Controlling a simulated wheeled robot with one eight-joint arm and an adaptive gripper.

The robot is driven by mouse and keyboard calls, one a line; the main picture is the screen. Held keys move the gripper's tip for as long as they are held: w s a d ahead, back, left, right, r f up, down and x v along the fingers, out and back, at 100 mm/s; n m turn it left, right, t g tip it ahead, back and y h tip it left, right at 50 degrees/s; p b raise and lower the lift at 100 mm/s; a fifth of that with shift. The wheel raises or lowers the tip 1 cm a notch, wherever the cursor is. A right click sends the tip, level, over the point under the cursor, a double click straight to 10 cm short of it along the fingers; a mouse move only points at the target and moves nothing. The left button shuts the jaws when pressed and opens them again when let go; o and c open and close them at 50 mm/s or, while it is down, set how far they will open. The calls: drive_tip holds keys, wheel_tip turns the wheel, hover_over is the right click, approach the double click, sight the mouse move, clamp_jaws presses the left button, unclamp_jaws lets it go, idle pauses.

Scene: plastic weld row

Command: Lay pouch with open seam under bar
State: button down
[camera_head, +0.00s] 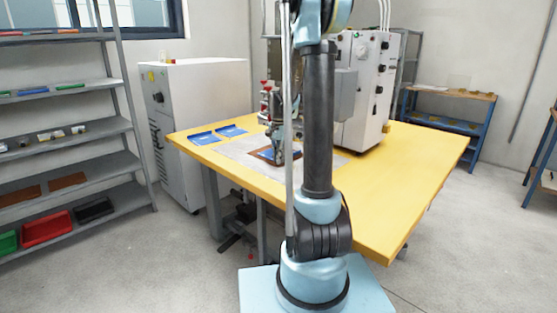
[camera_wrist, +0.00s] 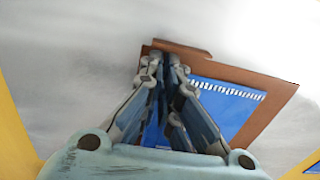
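A blue pouch (camera_wrist: 226,98) with a white hatched seam along one edge lies over a brown plate (camera_wrist: 262,84) in the wrist view. They also show in the head view as the pouch (camera_head: 284,155) and the plate's rim (camera_head: 262,154), below the welding head. My gripper (camera_wrist: 164,62) reaches down at the pouch's left side. Its fingers are drawn close together and look shut on the pouch, though they hide the spot where they meet it. My arm covers part of the machine (camera_head: 361,90) in the head view, and the bar cannot be made out clearly.
Two more blue pouches (camera_head: 203,138) (camera_head: 231,130) lie at the left of the yellow table (camera_head: 400,190). A pale grey sheet (camera_head: 237,148) lies under the brown plate. A white cabinet (camera_head: 205,110) stands behind at left. The table's right side is clear.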

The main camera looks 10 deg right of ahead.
idle(0.3)
drive_tip(key=c, duration=1.7)
unclamp_jaws()
drive_tip(key=shift+r, duration=1.55)
drive_tip(key=shift+s+a+r, duration=0.2)
drive_tip(key=shift+s+a, duration=0.6)
drive_tip(key=shift+a, duration=0.3)
drive_tip(key=shift+s+a+r, duration=0.2)
drive_tip(key=shift+s+a, duration=0.55)
drive_tip(key=shift+a, duration=0.3)
drive_tip(key=shift+s+a+r, duration=0.2)
drive_tip(key=shift+s+a, duration=0.6)
drive_tip(key=shift+a, duration=0.3)
